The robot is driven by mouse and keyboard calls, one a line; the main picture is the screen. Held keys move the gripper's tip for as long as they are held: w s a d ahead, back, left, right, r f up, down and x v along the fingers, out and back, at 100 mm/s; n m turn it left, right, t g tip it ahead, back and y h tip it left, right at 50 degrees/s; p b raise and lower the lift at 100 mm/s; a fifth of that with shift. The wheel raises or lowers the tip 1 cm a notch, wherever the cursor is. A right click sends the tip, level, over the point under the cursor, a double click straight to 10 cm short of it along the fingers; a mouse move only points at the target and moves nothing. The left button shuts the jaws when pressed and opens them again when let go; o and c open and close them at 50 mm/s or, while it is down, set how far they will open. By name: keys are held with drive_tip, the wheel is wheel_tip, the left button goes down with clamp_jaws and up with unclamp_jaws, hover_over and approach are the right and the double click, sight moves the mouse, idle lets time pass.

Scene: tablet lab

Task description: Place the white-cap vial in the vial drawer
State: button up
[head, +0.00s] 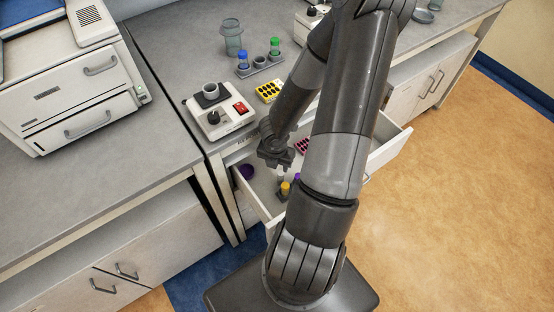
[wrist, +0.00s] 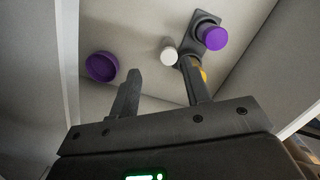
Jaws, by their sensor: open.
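The white-cap vial (wrist: 169,55) is inside the open drawer (head: 257,198), beside a dark vial rack (wrist: 200,18). Only its round white cap shows clearly; whether it stands or leans I cannot tell. In the wrist view it appears just beyond the fingertips of my gripper (wrist: 163,68), between the two fingers and nearer the right one. My gripper is open and empty. In the head view my gripper (head: 276,160) is over the drawer, and the white-cap vial cannot be made out there.
The rack holds a purple-cap vial (wrist: 215,38) and a yellow-cap vial (head: 285,187), partly behind my right finger in the wrist view. A purple dish (wrist: 101,67) lies to the left.

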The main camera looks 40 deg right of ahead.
drive_tip(key=shift+s+a+r, duration=0.1)
drive_tip(key=shift+r, duration=1.25)
